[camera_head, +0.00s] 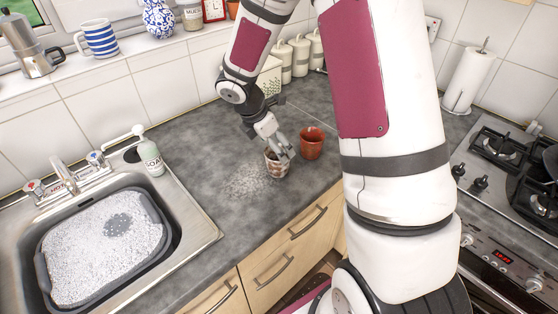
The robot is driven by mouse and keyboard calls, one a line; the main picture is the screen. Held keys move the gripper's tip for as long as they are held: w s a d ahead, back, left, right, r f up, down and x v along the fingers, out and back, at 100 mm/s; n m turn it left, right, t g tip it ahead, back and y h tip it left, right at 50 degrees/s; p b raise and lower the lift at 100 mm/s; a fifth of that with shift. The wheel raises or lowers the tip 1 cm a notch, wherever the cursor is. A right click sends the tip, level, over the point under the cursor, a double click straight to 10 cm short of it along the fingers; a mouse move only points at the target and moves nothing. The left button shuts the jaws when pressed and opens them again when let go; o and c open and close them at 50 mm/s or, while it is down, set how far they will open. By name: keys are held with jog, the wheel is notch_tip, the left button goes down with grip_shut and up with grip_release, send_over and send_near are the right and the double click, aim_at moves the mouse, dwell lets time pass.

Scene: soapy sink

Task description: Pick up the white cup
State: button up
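A small pale cup with brownish markings (274,169) stands upright on the grey worktop near its front edge. My gripper (281,154) points down at this cup from above, with its fingers overlapping the cup's rim in the picture. The fingers hide part of the cup's top. I cannot tell whether they touch it or how far they are open. A white mug with blue stripes (98,39) stands on the windowsill at the upper left. No plain white cup is clearly visible.
A reddish-brown cup (312,143) stands close to the right of my gripper. A soap bottle (150,158) stands by the sink (195,222), which holds a foam-filled basin (45,262). White canisters (300,56) line the back wall. The worktop left of the pale cup is clear.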

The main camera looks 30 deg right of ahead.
jog(key=shift+p+x, duration=0.45)
jog(key=shift+x, duration=3.3)
jog(key=shift+s+a+f, duration=0.1)
jog(key=shift+s+a, duration=0.05)
jog(key=shift+c, duration=0.6)
jog(key=c, duration=1.2)
